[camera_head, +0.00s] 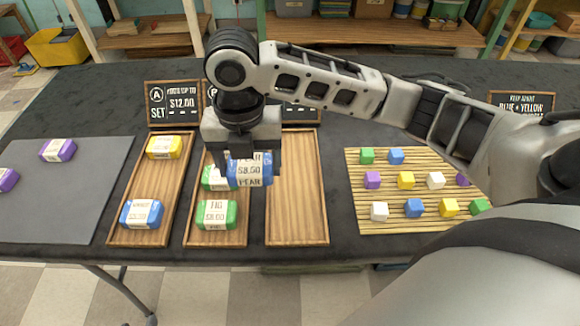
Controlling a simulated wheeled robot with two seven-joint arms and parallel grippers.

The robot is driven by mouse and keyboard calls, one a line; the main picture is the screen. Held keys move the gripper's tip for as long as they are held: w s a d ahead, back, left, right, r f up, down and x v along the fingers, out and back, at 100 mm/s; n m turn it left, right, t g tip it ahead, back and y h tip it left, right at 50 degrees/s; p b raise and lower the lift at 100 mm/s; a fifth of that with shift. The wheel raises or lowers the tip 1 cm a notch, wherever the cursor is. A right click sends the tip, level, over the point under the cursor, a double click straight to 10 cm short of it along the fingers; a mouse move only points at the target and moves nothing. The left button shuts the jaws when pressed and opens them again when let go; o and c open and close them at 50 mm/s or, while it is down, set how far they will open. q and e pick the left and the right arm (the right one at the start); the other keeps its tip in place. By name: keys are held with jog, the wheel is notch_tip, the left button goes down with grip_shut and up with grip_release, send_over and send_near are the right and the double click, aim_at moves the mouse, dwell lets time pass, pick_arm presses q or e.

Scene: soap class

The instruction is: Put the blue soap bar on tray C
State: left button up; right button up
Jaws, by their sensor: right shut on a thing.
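My right gripper (249,170) is shut on a blue soap bar (249,171) with a paper label reading "$8.50 PEAR". It holds the bar above the right side of tray B (237,238), near its edge with tray C. Tray C (297,200) is the empty wooden tray to the right; its sign is mostly hidden behind my arm. Tray B holds a green soap bar (217,215) at the front and another green bar (214,180) partly hidden behind the held bar. My left gripper is not in view.
Tray A (156,182) holds a yellow bar (164,147) and a blue bar (142,213). A grey mat (75,190) at left has purple bars. A slatted board (390,182) at right holds several coloured cubes. Signs stand behind the trays.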

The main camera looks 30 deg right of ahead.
aim_at(295, 182)
jog(key=d+f, duration=0.2)
jog(key=d, duration=0.1)
jog(key=w+d+f, duration=0.1)
jog(key=d+f, duration=0.1)
jog(key=d, duration=0.1)
jog(key=w+d+f, duration=0.1)
jog(key=d+f, duration=0.2)
jog(key=shift+d+b, duration=0.35)
jog(key=shift+d+f, duration=0.25)
jog(key=shift+f, duration=0.15)
jog(key=f, duration=0.3)
jog(key=shift+w+d, duration=0.1)
jog(key=shift+d, duration=0.25)
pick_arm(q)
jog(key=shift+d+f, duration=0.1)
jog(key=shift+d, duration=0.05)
pick_arm(e)
jog(key=shift+f, duration=0.4)
jog(key=shift+f, duration=0.15)
